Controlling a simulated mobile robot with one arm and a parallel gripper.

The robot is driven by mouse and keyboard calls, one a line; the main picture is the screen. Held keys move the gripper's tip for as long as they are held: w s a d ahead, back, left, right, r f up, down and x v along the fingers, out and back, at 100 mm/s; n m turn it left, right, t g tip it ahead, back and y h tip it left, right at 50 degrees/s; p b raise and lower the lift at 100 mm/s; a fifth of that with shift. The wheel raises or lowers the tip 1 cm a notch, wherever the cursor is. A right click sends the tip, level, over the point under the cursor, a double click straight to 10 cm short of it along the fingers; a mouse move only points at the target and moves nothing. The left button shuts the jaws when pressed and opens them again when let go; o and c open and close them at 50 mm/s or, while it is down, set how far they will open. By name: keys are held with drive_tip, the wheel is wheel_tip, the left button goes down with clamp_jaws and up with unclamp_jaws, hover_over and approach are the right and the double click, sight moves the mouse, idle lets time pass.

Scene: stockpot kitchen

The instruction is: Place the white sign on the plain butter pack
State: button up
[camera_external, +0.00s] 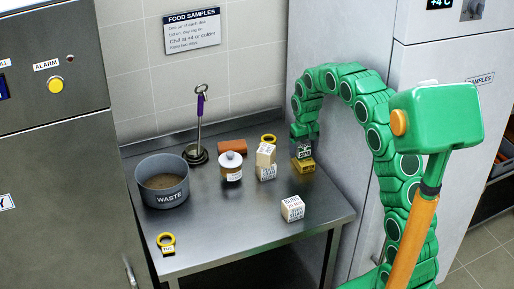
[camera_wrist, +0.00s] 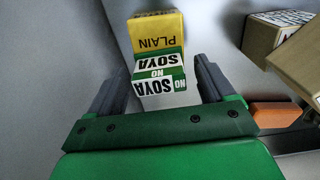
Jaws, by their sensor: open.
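The plain butter pack (camera_external: 304,167) is a yellow block on the steel table, below my gripper (camera_external: 303,143). In the wrist view the pack (camera_wrist: 157,32) reads PLAIN. The white sign (camera_external: 304,152), with green bands and the words NO SOYA, appears to rest on top of the pack. In the wrist view the sign (camera_wrist: 158,86) stands between the two dark fingers of my gripper (camera_wrist: 159,70). The fingers are open, with a visible gap on each side of the sign. The sign's underside is hidden.
Stacked cream blocks (camera_external: 265,162) stand just left of the pack. A lidded jar (camera_external: 230,167), an orange-brown block (camera_external: 231,148) and a grey WASTE pot (camera_external: 162,182) stand further left. A white lettered block (camera_external: 292,208) is at the front. The front middle of the table is clear.

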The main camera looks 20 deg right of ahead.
sight(303, 146)
wheel_tip(303, 146, up, 12)
drive_tip(key=s+r, duration=0.3)
drive_tip(key=s, duration=0.9)
drive_tip(key=s+r, duration=0.4)
drive_tip(key=s, duration=0.8)
drive_tip(key=s+d+f+g, duration=0.1)
drive_tip(key=s+f, duration=0.2)
drive_tip(key=s, duration=2.1)
drive_tip(key=shift+s+f+g, duration=0.2)
drive_tip(key=shift+g, duration=0.2)
